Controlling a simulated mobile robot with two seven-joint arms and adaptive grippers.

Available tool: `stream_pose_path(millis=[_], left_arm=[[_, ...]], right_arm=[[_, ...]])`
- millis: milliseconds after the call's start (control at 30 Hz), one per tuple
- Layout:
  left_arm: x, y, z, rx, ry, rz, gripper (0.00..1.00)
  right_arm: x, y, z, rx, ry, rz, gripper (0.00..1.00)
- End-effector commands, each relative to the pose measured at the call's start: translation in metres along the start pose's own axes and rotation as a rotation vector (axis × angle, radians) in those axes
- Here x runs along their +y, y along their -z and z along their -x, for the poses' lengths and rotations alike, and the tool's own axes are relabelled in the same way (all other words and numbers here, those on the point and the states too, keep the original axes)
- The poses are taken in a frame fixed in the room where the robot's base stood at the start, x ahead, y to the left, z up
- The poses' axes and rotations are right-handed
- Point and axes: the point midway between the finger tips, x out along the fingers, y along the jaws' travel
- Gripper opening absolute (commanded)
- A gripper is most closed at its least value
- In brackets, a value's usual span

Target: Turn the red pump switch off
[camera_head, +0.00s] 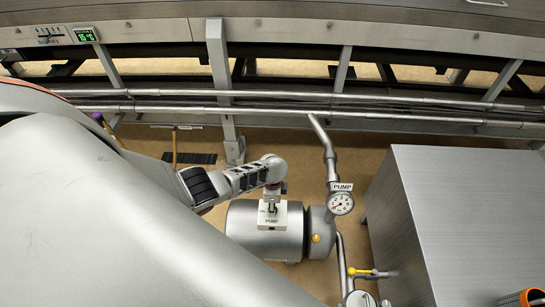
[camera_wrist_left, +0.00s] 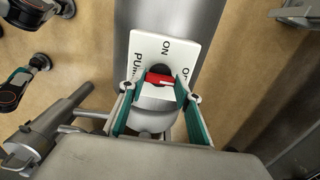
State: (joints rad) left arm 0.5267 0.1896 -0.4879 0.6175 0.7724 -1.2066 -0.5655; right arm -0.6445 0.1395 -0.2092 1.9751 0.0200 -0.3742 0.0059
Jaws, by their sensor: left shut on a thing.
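The red pump switch (camera_wrist_left: 160,79) sits on a white plate marked ON and PUMP (camera_wrist_left: 188,42), with a partly hidden label starting with O at the right. Its red handle lies nearly crosswise, with a white mark on it. My left gripper (camera_wrist_left: 160,90) is shut on the handle, one teal-lined finger on each side. In the head view, my left gripper (camera_head: 272,191) reaches the white switch box (camera_head: 283,219) on the grey pump (camera_head: 244,229). The red handle cannot be made out there. My right gripper does not show.
A pressure gauge (camera_head: 341,203) and pipe (camera_head: 328,150) rise right of the pump. A yellow valve handle (camera_head: 360,271) is below the gauge. A large grey metal box (camera_head: 475,215) stands at the right. Long rails (camera_head: 400,118) cross behind.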

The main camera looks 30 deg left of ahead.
Motion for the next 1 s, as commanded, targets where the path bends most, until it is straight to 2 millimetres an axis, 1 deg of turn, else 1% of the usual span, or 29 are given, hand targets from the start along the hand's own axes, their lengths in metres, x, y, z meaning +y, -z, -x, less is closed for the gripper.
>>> stream_pose_path(millis=[33, 367, 400, 467, 833, 1000], left_arm=[[0.0024, 0.0014, -0.0011, 0.002, -0.003, -0.006, 0.12], [0.0024, 0.0017, -0.0009, 0.002, -0.003, -0.010, 0.12], [0.0024, 0.0017, -0.0009, 0.001, -0.003, -0.009, 0.36], [0.0023, 0.0017, -0.0009, 0.001, -0.003, -0.009, 0.50], [0.0005, 0.0007, 0.0004, 0.001, -0.001, -0.007, 0.50], [0.0000, 0.0014, 0.0070, 0.003, -0.001, -0.006, 0.50]], right_arm=[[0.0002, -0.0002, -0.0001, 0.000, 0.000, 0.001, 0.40], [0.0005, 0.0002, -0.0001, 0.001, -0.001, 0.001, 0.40], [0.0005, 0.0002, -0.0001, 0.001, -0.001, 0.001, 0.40], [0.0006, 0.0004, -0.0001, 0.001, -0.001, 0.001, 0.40], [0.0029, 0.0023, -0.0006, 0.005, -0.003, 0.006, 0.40], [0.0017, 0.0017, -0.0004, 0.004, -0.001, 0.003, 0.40]])
